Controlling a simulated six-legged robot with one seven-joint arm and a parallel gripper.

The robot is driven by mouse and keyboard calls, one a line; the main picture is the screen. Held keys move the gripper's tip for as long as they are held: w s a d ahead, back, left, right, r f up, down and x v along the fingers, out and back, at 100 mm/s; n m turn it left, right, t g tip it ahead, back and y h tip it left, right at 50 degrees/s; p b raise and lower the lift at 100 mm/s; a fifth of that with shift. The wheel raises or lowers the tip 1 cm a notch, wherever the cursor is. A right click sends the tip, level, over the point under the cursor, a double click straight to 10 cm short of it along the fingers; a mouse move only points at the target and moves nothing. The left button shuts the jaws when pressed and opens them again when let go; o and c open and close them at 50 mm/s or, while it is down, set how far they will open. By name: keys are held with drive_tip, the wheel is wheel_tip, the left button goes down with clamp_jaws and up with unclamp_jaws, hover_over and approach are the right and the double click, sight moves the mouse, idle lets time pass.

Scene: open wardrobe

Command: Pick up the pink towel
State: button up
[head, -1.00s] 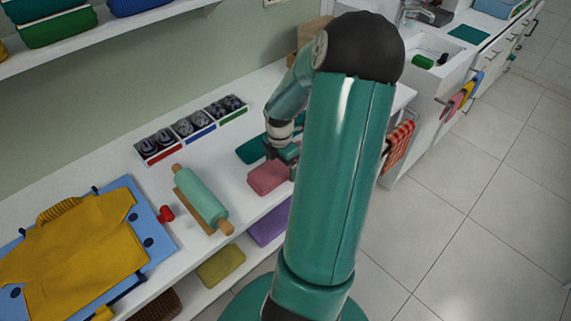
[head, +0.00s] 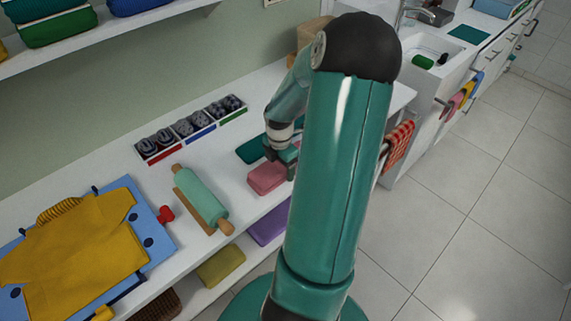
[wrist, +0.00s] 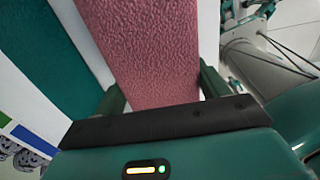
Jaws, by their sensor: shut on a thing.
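The pink towel (head: 267,178) is a folded block on the white counter, near its front edge. It fills the upper middle of the wrist view (wrist: 150,50). My gripper (head: 281,165) is over the towel's right end, with its fingers on either side of it. In the wrist view my gripper (wrist: 158,90) is shut on the towel, one finger at each side. I cannot tell whether the towel is clear of the counter. My arm's large teal link hides part of the counter to the right.
A dark teal towel (head: 253,150) lies just behind the pink one. A rolling pin (head: 200,194), a row of sock boxes (head: 190,128) and a yellow shirt on a blue board (head: 75,250) are to the left. A purple folded cloth (head: 268,226) lies on the shelf below.

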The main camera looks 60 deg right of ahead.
drive_tip(key=shift+o, duration=1)
drive_tip(key=shift+c, duration=1)
drive_tip(key=shift+r, duration=3.5)
